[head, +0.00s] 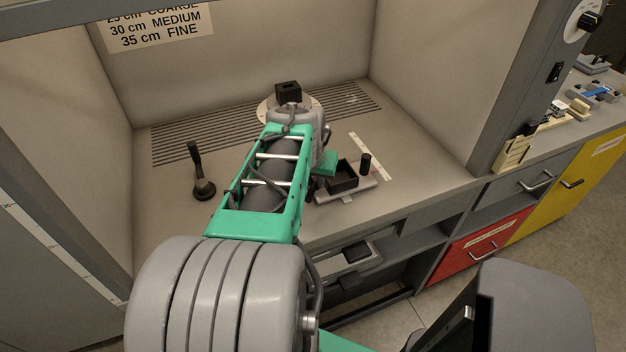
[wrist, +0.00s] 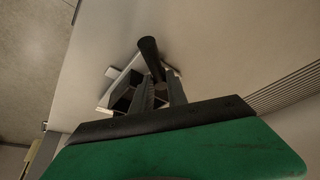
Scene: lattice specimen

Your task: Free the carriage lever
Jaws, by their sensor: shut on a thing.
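The carriage (head: 350,190) is a pale plate on the hood floor, with an open black box on it. The carriage lever (head: 366,163) is a short black upright post at the plate's right end. In the wrist view the dark lever (wrist: 149,48) stands at the fingertips of my gripper (wrist: 162,78), which is shut on it. The black box (wrist: 122,99) is just left of the fingers there. In the head view my gripper's green body is left of the box; its fingers are not clearly visible.
A black stick on a round base (head: 204,190) stands on the left of the hood floor. A black block (head: 289,92) on a pale disc is behind my arm. A white scale strip (head: 372,157) lies right of the carriage. The hood's front edge is close; floor right of the strip is clear.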

